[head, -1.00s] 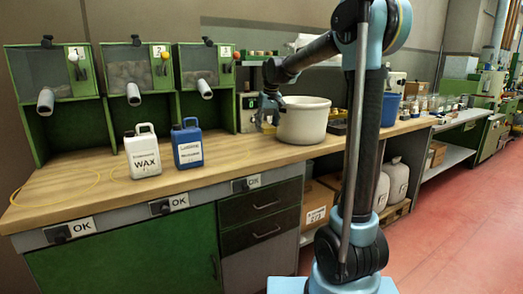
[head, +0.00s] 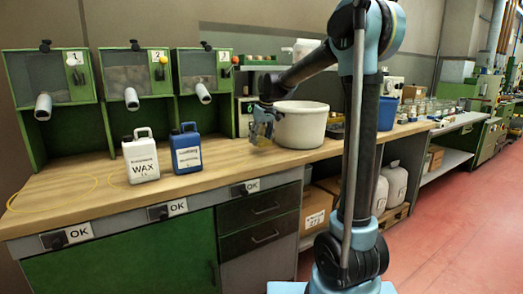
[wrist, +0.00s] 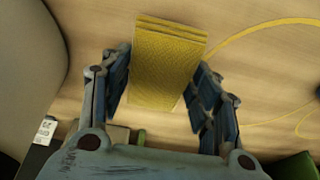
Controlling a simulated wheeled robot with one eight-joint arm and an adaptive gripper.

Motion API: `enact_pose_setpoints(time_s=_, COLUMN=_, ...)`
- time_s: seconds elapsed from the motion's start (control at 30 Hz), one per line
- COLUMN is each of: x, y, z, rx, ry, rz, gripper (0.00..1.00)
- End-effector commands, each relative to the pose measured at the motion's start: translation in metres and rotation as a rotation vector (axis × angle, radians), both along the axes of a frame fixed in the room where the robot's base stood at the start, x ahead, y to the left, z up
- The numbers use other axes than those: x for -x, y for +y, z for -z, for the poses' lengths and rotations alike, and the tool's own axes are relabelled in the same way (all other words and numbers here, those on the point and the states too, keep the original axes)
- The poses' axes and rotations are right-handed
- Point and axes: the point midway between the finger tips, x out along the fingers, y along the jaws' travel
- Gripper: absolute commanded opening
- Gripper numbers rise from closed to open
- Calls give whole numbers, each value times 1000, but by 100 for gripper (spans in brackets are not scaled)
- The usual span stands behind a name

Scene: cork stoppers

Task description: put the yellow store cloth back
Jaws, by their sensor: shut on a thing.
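The yellow store cloth (wrist: 168,55) is a folded, layered pad between the two blue-grey fingers of my gripper (wrist: 162,88) in the wrist view. My gripper is shut on it, and the wooden bench top shows behind it. In the head view my gripper (head: 263,126) is just left of the white tub (head: 300,128), over the bench. Only a little yellow of the cloth shows there among the fingers. I cannot tell the exact gap between cloth and bench.
The wooden bench (head: 225,160) has clear room left of my gripper. A white wax can (head: 141,160) and a blue can (head: 187,150) stand there. Green dispensers (head: 130,75) line the back left. A blue container (head: 388,113) stands farther right.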

Motion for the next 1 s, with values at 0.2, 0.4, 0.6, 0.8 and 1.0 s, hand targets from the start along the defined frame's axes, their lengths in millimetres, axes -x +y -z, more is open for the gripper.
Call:
enact_pose_setpoints(time_s=0.2, x=0, y=0, z=15, rx=0, ry=0, rz=0, gripper=34)
enact_pose_setpoints(time_s=0.4, x=0, y=0, z=41, rx=0, ry=0, rz=1, gripper=34)
enact_pose_setpoints(time_s=0.6, x=0, y=0, z=45, rx=0, ry=0, rz=1, gripper=34)
enact_pose_setpoints(time_s=0.8, x=0, y=0, z=46, rx=0, ry=0, rz=1, gripper=60)
enact_pose_setpoints(time_s=1.0, x=0, y=0, z=46, rx=0, ry=0, rz=1, gripper=76)
